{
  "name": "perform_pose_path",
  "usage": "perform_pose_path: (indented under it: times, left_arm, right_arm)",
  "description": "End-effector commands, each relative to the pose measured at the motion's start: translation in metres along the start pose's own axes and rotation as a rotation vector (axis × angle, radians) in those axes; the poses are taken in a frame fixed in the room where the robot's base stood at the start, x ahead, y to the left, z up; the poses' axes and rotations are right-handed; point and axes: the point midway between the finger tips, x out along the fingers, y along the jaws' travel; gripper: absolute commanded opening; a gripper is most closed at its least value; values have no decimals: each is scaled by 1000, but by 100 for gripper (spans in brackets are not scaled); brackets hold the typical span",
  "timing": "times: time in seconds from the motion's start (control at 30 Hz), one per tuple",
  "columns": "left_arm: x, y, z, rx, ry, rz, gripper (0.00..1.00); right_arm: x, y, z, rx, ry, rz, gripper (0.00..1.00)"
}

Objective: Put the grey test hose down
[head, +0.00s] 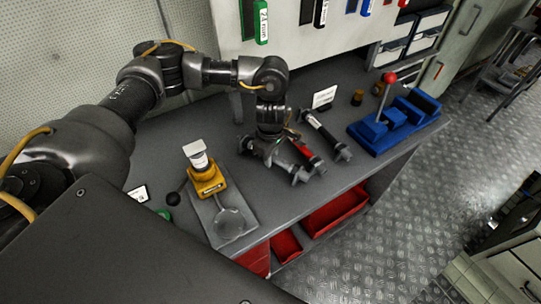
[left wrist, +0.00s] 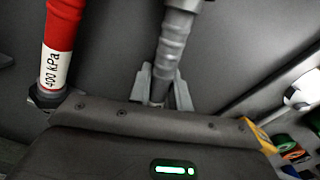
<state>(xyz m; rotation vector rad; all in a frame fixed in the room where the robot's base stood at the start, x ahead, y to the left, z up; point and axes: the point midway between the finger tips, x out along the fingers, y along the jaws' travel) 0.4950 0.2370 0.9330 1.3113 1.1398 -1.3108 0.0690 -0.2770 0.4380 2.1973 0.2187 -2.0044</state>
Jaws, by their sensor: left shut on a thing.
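The grey test hose (head: 286,165) is at the middle of the grey bench (head: 225,122), the leftmost of three hoses in the head view. My left gripper (head: 269,146) comes down on it from above. In the left wrist view the grey hose (left wrist: 172,45) runs down between the two fingers (left wrist: 157,88) of this gripper, which is shut on it. I cannot tell whether the hose touches the bench. My right gripper is not in view.
A red hose (head: 305,151) labelled 400 kPa lies close right of the grey one, and a dark hose (head: 327,136) beyond it. A yellow-based device (head: 207,184) stands left, a blue fixture with a red-knobbed lever (head: 375,133) right. Red bins (head: 336,212) sit below the bench.

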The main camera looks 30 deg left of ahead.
Motion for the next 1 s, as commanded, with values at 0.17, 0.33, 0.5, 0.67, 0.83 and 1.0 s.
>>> perform_pose_path:
  times: [0.17, 0.33, 0.5, 0.67, 0.83, 1.0]
  left_arm:
    - [1, 0, 0, 0, 0, 0, 36]
    - [1, 0, 0, 0, 0, 0, 41]
    - [-1, 0, 0, -1, 0, 0, 41]
    - [-14, 2, 0, 2, 1, 5, 41]
    - [-46, 2, -1, 3, 2, 7, 41]
    - [-80, 1, -1, 1, 2, 6, 41]
  right_arm:
    - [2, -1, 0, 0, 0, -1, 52]
    - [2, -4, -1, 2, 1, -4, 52]
    - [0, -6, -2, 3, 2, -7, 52]
    - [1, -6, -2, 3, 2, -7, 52]
    - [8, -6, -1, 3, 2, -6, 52]
    - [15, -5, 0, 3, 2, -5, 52]
